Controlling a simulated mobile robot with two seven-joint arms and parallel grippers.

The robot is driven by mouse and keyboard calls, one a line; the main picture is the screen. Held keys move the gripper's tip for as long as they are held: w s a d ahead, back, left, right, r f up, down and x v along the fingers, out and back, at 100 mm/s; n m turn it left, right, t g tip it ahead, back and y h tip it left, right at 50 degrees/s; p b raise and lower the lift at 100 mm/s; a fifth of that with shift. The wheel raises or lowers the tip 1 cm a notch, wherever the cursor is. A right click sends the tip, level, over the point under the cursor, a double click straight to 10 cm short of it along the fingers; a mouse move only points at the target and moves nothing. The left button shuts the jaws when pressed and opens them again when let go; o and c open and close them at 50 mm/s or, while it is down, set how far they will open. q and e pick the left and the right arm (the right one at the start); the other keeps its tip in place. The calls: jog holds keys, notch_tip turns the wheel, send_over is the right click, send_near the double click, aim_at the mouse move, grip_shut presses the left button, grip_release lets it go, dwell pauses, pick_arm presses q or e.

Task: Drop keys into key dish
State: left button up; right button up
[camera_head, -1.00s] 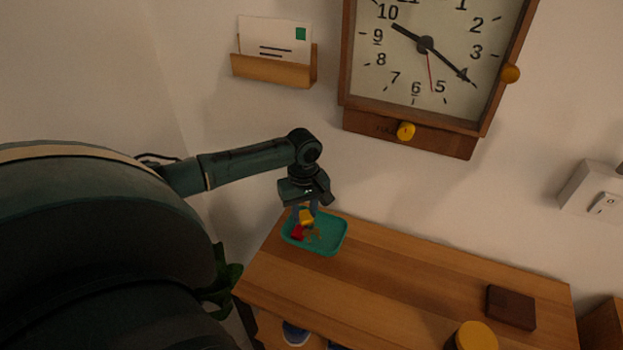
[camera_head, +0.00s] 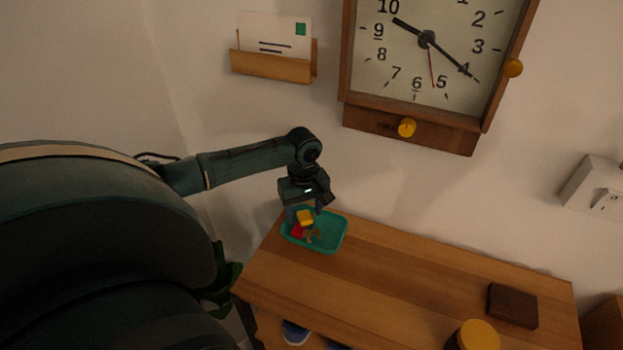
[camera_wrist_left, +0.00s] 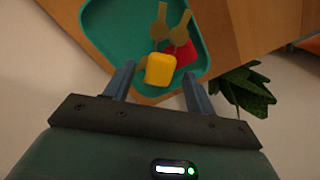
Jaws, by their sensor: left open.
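The keys (camera_head: 312,235), with a yellow tag (camera_head: 305,217) and a red tag (camera_head: 297,231), are in the teal key dish (camera_head: 334,229) on the wooden table. In the left wrist view the brass keys (camera_wrist_left: 170,30), the yellow tag (camera_wrist_left: 160,69) and the red tag (camera_wrist_left: 187,55) lie over the near part of the dish (camera_wrist_left: 112,28). My left gripper (camera_head: 308,211) is just above the dish. In the left wrist view its fingers (camera_wrist_left: 158,85) are apart on either side of the yellow tag, with gaps showing. My right gripper is not in view.
A dark brown block (camera_head: 511,306) and a round yellow-topped object (camera_head: 477,335) stand at the table's right. The wooden tabletop (camera_head: 400,270) between them and the dish is clear. A wall clock (camera_head: 360,110) and a letter holder (camera_head: 270,65) hang above. A plant (camera_wrist_left: 245,88) is beside the table.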

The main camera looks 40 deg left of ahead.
aim_at(305, 216)
pick_arm(q)
notch_tip(305, 216, up, 13)
dwell(0.3)
jog(key=shift+s+d+f, duration=0.1)
dwell(0.4)
